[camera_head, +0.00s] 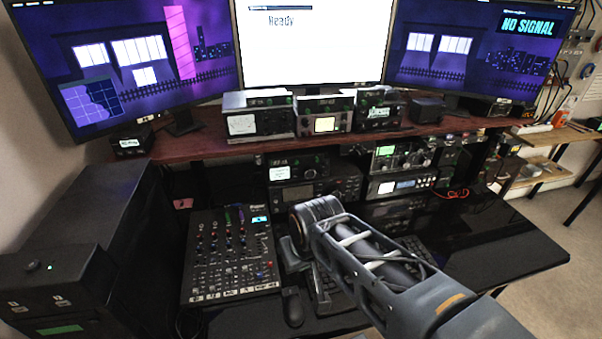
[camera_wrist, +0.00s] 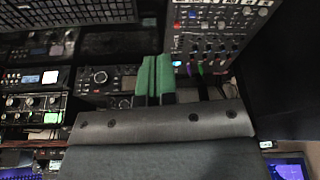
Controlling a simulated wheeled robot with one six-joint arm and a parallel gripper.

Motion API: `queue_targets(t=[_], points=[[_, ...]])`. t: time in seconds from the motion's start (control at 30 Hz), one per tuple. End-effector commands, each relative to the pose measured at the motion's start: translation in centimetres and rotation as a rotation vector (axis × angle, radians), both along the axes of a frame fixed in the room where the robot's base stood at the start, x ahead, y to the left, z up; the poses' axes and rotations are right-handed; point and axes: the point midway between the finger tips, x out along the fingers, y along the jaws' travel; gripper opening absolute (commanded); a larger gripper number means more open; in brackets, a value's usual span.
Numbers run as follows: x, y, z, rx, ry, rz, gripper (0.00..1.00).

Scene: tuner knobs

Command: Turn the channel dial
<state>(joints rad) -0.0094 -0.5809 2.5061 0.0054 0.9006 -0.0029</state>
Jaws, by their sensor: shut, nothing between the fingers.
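My gripper (camera_wrist: 154,80) is shut and empty, its two green fingers side by side in the wrist view. In the head view my wrist hides most of it. It hangs over the desk between the mixer (camera_head: 232,252) and the keyboard, in front of the radios. A black radio (camera_head: 345,184) with a knob stands on the desk beyond the wrist; a radio with a round knob (camera_wrist: 100,77) shows just left of the fingers in the wrist view. I cannot tell which knob is the channel dial. The fingers appear to touch no knob.
A keyboard (camera_head: 328,288) and mouse (camera_head: 292,307) lie below my arm. A black cabinet (camera_head: 60,285) stands at the left. Above, a shelf (camera_head: 210,146) carries several devices under three monitors. The desk's right side (camera_head: 500,240) is clear.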

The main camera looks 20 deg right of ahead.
Motion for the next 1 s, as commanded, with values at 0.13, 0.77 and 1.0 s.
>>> queue_targets(t=[0.13, 0.77, 1.0], points=[[0.1, 0.0, -0.1, -0.001, -0.002, 0.000, 0.06], [19.0, -15.0, -7.6, -0.477, -0.896, 0.158, 0.55], [20.9, -18.5, -9.6, -0.626, -1.248, 0.318, 0.55]])
